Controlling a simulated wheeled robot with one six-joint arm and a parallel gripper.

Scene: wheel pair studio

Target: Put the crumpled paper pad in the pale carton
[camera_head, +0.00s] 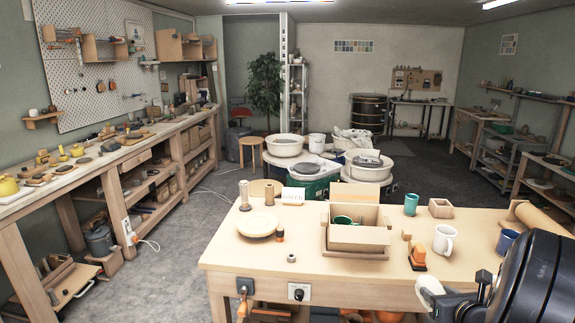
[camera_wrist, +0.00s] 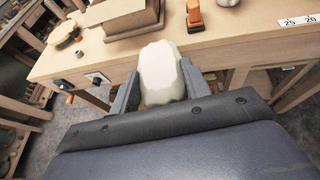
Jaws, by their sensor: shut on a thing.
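The crumpled paper pad, a white rounded lump, shows in the wrist view (camera_wrist: 161,72) between my gripper's two fingers (camera_wrist: 160,88). My gripper (camera_head: 458,292) is shut on it, in front of the table's near edge at the right. The pad's pale end also shows in the head view (camera_head: 429,287), partly hidden by my gripper. The pale carton (camera_head: 358,236) stands open on the table, its back flap up, with something green inside. It is to the left of and beyond my gripper. In the wrist view the carton (camera_wrist: 124,17) is at the upper left, cut by the frame.
An orange-and-black tool (camera_head: 418,258) and a white mug (camera_head: 444,240) stand right of the carton. The front strip of the wooden table (camera_head: 350,279) is mostly clear.

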